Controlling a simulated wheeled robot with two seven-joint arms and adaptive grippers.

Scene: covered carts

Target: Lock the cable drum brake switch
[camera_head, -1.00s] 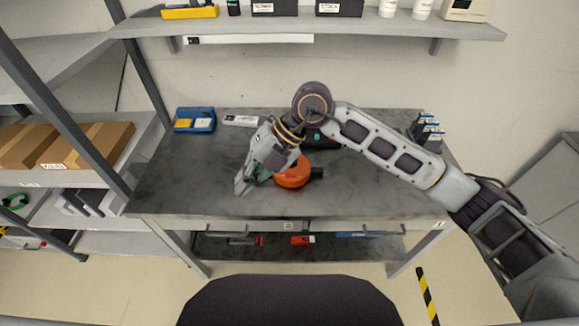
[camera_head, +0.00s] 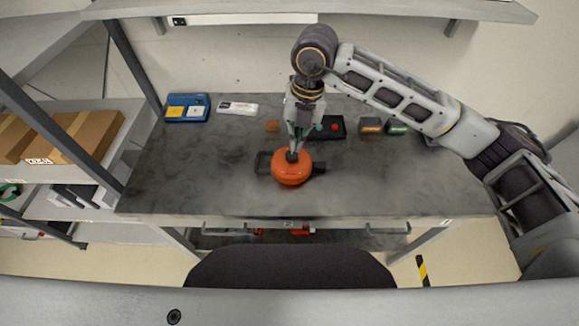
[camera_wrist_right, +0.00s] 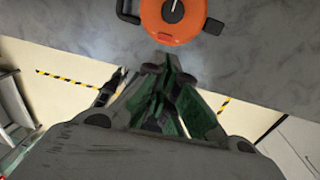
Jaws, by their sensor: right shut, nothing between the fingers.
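The orange cable drum (camera_head: 291,174) lies on the dark grey bench top, with a black handle frame on its left and a black block on its right. In the right wrist view the drum (camera_wrist_right: 160,27) is cut off by the top edge. A dark round knob with a white pointer, which looks like the brake switch (camera_wrist_right: 173,11), sits on its face. My right gripper (camera_head: 293,150) points down over the drum's far side. Its green-lined fingers (camera_wrist_right: 166,66) are shut and empty. I cannot tell whether the tips touch the drum. My left gripper is not in view.
A dark tray (camera_head: 329,127) with a red button and small boxes (camera_head: 371,125) stand behind the drum. The bench's left and front right are clear.

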